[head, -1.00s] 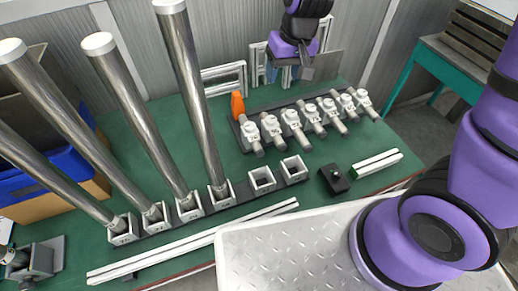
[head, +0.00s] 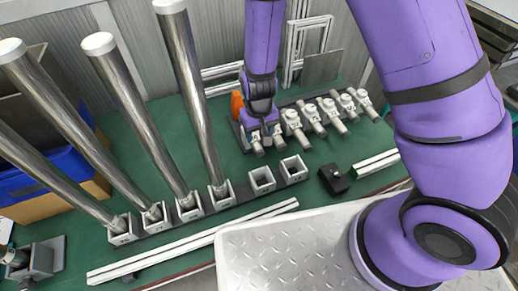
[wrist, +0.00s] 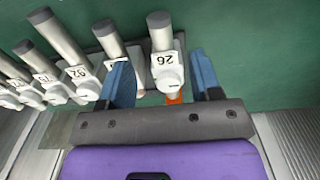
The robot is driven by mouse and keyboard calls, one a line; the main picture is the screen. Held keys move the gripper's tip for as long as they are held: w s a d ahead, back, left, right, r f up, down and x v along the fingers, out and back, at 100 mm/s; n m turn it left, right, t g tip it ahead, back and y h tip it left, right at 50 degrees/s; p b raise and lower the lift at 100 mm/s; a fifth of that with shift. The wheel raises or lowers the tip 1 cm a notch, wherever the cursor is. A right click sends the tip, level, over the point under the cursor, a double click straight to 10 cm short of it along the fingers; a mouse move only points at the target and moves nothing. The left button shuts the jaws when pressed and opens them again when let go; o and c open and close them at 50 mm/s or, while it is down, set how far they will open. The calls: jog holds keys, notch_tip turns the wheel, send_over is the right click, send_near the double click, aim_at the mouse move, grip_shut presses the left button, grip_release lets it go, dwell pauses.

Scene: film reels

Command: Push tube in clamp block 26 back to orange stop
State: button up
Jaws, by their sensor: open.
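Clamp block 26 (wrist: 168,72) is a white block with a black number, at the right end of the row in the wrist view. A grey metal tube (wrist: 160,35) runs through it. The orange stop (wrist: 175,98) shows behind the block, partly hidden; in the head view it is the orange piece (head: 237,105) at the row's left end. My gripper (wrist: 160,60) is open, its blue fingers apart on either side of block 26. In the head view my gripper (head: 262,132) covers the left end of the row. I cannot tell whether a finger touches anything.
Several other numbered clamp blocks with tubes, such as 62 (wrist: 78,70), stand close beside it. Tall steel tubes (head: 205,100) lean in sockets at left. Empty square sockets (head: 262,180) and a black box (head: 334,180) lie in front on the green table.

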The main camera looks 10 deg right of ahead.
aim_at(259, 149)
notch_tip(259, 149, down, 9)
dwell(0.4)
